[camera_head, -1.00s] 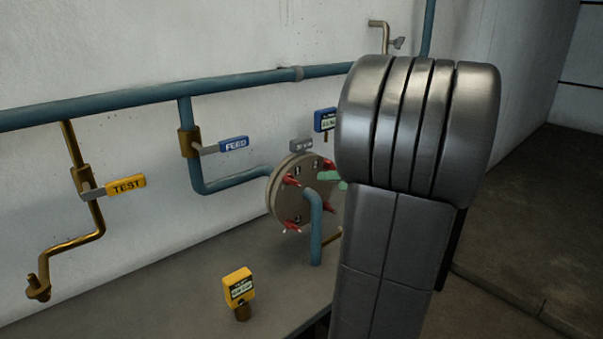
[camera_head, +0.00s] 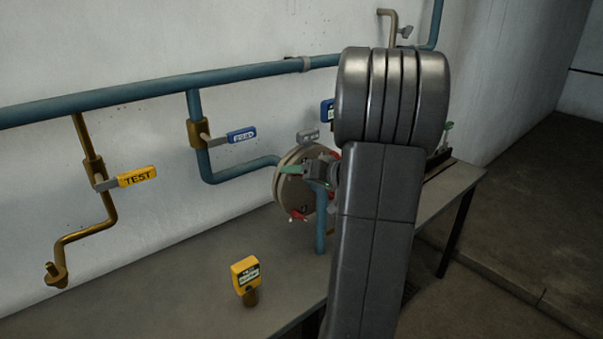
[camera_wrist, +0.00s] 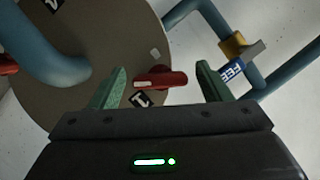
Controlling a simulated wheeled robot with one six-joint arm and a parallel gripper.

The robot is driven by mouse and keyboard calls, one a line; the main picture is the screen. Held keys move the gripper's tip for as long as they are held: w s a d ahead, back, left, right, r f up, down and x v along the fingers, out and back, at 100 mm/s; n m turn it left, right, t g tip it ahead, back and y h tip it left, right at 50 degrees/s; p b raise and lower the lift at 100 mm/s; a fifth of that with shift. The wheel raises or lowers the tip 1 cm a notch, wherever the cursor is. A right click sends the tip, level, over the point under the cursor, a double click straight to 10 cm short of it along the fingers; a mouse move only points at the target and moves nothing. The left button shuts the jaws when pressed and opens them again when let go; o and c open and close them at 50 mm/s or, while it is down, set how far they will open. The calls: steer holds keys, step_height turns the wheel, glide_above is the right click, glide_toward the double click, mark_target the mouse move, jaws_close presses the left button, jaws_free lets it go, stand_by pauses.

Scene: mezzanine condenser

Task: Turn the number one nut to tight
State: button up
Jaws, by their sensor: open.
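The round condenser cover (camera_wrist: 85,60) fills the left of the wrist view; it also shows on the bench in the head view (camera_head: 288,190). The number one nut, a red winged piece (camera_wrist: 160,79), lies nearly level in the wrist view beside a black "1" label (camera_wrist: 150,98). My gripper (camera_wrist: 165,82) is open, with one green finger on each side of the red nut and a gap on both sides.
A blue pipe (camera_wrist: 35,45) stands out in front of the cover, left of my gripper. The FEED valve (camera_head: 238,136), TEST valve (camera_head: 135,176) and yellow gauge (camera_head: 246,276) are to the left. The front of the bench (camera_head: 195,270) is mostly clear.

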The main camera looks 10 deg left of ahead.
steer(key=shift+c, duration=0.2)
steer(key=c, duration=0.9)
steer(key=shift+c, duration=0.2)
steer(key=shift+f+b, duration=0.15)
steer(key=shift+b, duration=0.3)
steer(key=m+y+b, duration=0.1)
steer(key=m+b, duration=0.1)
steer(key=b, duration=0.1)
steer(key=shift+f+g, duration=0.15)
steer(key=shift+g, duration=0.15)
steer(key=m+y+b, duration=0.2)
steer(key=m, duration=0.2)
steer(key=shift+g+b, duration=0.3)
steer(key=shift+b, duration=0.05)
steer(key=m+y+b, duration=0.1)
steer(key=m, duration=0.3)
steer(key=shift+y, duration=0.3)
steer(key=m, duration=0.2)
steer(key=m+t+y, duration=0.1)
steer(key=m, duration=0.1)
steer(key=shift+m+t+b, duration=0.3)
steer(key=shift+b, duration=0.05)
